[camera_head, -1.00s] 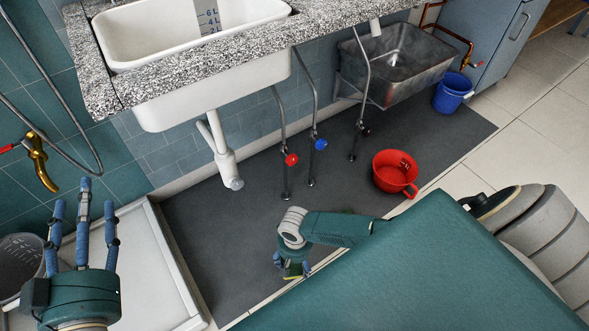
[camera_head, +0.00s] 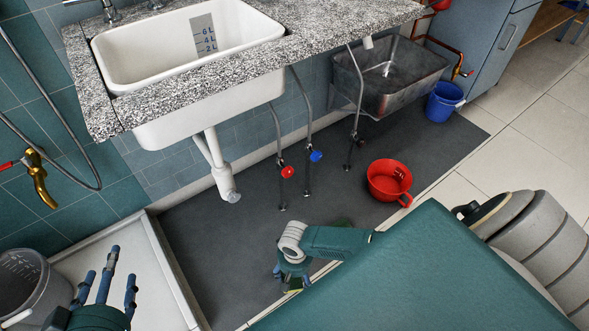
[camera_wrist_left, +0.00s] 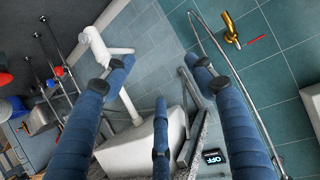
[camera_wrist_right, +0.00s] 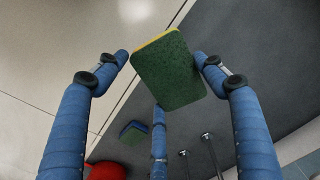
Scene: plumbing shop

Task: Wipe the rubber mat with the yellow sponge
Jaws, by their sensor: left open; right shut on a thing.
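The yellow sponge (camera_wrist_right: 168,70), with a dark green scouring face, is held in my right gripper (camera_wrist_right: 168,65). In the head view, the right gripper (camera_head: 290,280) is low over the near edge of the dark grey rubber mat (camera_head: 225,235), and a bit of the sponge (camera_head: 294,291) shows under it. I cannot tell whether the sponge touches the mat. My left gripper (camera_head: 105,275) is open and empty at the lower left, above a white tray; its spread fingers also show in the left wrist view (camera_wrist_left: 160,95).
A blue and green sponge (camera_wrist_right: 133,132) lies near the right gripper. A red basin (camera_head: 388,182) stands on the mat, a blue bucket (camera_head: 443,103) at its far right end. A sink counter (camera_head: 240,70) and pipes overhang the mat. The white tray (camera_head: 130,262) and a grey bucket (camera_head: 30,285) are left.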

